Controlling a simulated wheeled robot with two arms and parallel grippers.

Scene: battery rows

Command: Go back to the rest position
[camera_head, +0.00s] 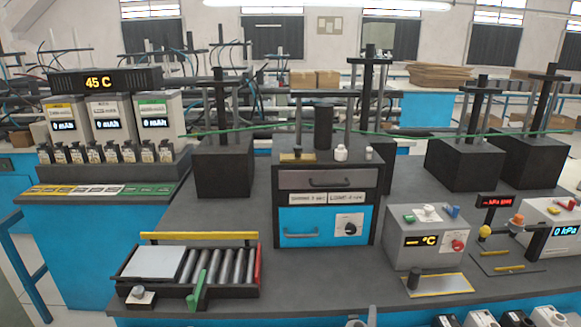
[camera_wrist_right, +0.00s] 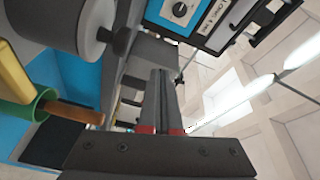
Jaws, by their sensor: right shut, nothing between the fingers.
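My right gripper (camera_wrist_right: 162,75) shows in the right wrist view. Its two dark fingers lie side by side, shut, with nothing between them and red marks near their base. It appears to be apart from the bench equipment. I cannot make out its fingers clearly in the head view. My left gripper is not in view.
A blue-fronted drawer unit (camera_head: 324,227) stands mid-bench; its knob panel shows in the wrist view (camera_wrist_right: 182,10). A roller tray (camera_head: 190,290) is at front left, a °C box (camera_head: 430,238) at right. Black press stands (camera_head: 222,165) stand behind. Bare grey bench (camera_head: 320,275) lies in front.

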